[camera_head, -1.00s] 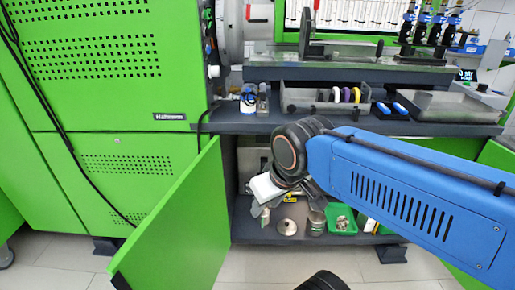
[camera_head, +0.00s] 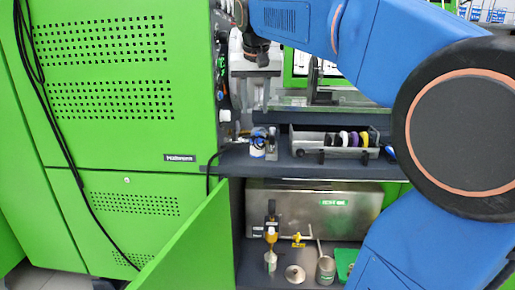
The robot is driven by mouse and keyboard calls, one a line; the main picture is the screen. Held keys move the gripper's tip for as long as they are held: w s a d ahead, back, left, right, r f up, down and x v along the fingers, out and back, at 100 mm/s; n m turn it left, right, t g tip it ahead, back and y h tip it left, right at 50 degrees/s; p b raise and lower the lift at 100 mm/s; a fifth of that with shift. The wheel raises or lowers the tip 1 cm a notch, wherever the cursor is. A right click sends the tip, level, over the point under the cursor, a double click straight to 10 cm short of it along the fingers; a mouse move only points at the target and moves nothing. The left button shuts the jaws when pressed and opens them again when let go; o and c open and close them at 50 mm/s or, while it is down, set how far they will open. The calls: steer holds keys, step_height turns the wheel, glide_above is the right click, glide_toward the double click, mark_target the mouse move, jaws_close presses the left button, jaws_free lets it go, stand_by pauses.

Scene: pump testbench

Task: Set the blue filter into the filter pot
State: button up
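A small blue and white round part (camera_head: 259,142) on the dark shelf could be the blue filter, but it is too small to be sure. In the open lower cabinet a grey metal cup (camera_head: 326,269) stands upright, possibly the filter pot. A grey conical lid-like part (camera_head: 295,274) lies to its left. My arm is raised across the top and right of the picture. Its dark wrist end, with my gripper (camera_head: 254,50), is at the top, above and behind the shelf. The fingers are not clear, and I cannot see anything held.
A slim canister with a yellow-orange top (camera_head: 270,257) stands left of the lid. A metal tank (camera_head: 318,208) fills the cabinet's back. A green tray (camera_head: 345,262) is partly behind my arm. The green door (camera_head: 195,245) stands open. A bin with coloured rings (camera_head: 335,142) occupies the shelf.

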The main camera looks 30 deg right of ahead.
steer(key=w+d+r+m, duration=0.1)
steer(key=w+d+r, duration=0.2)
steer(key=w+r, duration=0.1)
glide_above(257, 140)
steer(key=s+a, duration=0.1)
steer(key=f, duration=1.1)
steer(key=shift+s+f, duration=0.2)
steer(key=shift+f, duration=0.05)
steer(key=shift+x, duration=2.6)
steer(key=shift+s+d+h, duration=0.1)
steer(key=shift+s+h, duration=0.1)
steer(key=shift+h, duration=0.1)
jaws_close()
